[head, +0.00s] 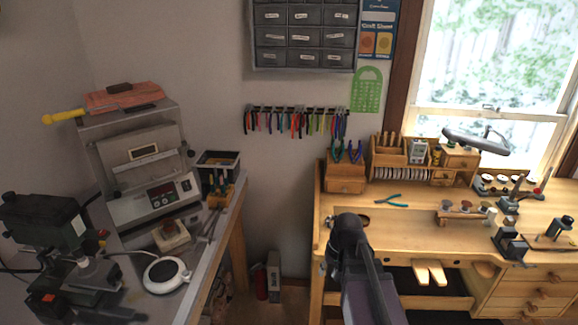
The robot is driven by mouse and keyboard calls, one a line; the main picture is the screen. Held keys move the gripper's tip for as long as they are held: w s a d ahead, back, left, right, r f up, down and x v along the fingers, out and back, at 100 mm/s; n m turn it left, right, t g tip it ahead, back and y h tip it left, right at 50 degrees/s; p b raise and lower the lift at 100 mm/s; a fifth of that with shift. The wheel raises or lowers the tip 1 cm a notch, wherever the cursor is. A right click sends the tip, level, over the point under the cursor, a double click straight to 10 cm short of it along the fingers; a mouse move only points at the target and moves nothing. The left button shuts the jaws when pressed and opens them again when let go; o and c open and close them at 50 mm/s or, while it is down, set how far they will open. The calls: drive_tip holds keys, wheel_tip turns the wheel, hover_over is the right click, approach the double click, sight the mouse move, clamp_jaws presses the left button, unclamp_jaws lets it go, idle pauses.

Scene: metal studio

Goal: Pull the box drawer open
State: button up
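A small wooden box (346,172) stands at the left back of the wooden workbench, with pliers held in its top. Its front has a drawer (345,186) with a small knob, and the drawer looks shut. My dark arm rises from the bottom of the head view, and its far end, where my gripper (349,228) seems to be, is in front of the bench's left part, below the box in the picture. I see a gap between this end and the box in the picture. The fingers cannot be made out.
Blue-handled pliers (384,201) lie on the workbench (420,222) right of the box. A wooden tool rack (398,160) stands beside the box. A metal side table (213,226) with machines is at left. A floor gap separates the tables.

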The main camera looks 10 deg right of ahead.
drive_tip(key=s+h, duration=0.1)
drive_tip(key=s, duration=0.1)
drive_tip(key=s+a+n+h, duration=0.1)
drive_tip(key=s, duration=0.1)
drive_tip(key=shift+s+a+f, duration=0.15)
drive_tip(key=shift+s, duration=0.2)
drive_tip(key=shift+w, duration=0.1)
